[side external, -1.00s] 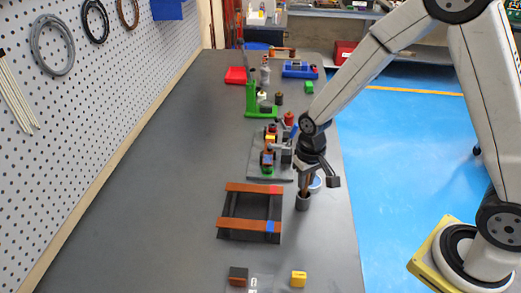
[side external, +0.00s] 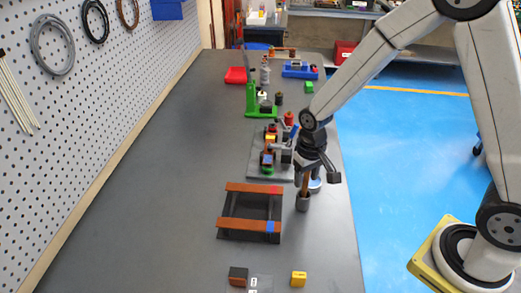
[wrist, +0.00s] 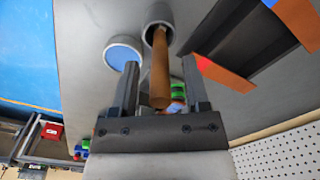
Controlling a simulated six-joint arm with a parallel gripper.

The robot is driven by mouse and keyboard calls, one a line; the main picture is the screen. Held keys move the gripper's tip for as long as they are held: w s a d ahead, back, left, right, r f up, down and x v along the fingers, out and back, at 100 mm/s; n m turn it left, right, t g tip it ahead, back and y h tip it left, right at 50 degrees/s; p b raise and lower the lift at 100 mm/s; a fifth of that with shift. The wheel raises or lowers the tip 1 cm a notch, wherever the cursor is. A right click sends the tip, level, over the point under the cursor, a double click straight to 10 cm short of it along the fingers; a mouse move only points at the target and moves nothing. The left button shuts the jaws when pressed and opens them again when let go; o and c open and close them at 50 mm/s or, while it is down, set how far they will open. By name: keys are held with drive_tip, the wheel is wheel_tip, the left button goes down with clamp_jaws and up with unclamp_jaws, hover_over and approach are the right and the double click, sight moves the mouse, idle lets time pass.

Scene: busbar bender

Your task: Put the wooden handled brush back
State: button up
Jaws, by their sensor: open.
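The brush's brown wooden handle (wrist: 160,72) sticks up out of a grey round cup (wrist: 158,16) in the wrist view. Its bristle end is hidden inside the cup. In the side view the handle (side external: 305,182) stands roughly upright in the cup (side external: 302,203) near the table's right edge. My gripper (wrist: 161,64) is open, with one finger on each side of the handle in the wrist view. I see gaps between handle and fingers. In the side view my gripper (side external: 315,172) is just above the cup.
A round container with a blue top (wrist: 123,54) stands close beside the cup. A black frame with orange-brown bars (side external: 249,189) lies to the left. A grey plate with small fixtures (side external: 258,172) stands behind. The table's left side is clear.

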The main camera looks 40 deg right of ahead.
wheel_tip(320, 180, up, 11)
drive_tip(key=shift+f, duration=0.1)
idle(0.5)
drive_tip(key=shift+s, duration=0.1)
idle(0.4)
drive_tip(key=s+d+f+n+t, duration=0.1)
drive_tip(key=s+f, duration=0.3)
drive_tip(key=s, duration=0.5)
drive_tip(key=shift+d+n+t, duration=0.4)
drive_tip(key=shift+d+t, duration=0.4)
drive_tip(key=shift+d, duration=0.05)
drive_tip(key=shift+f, duration=0.1)
idle(0.3)
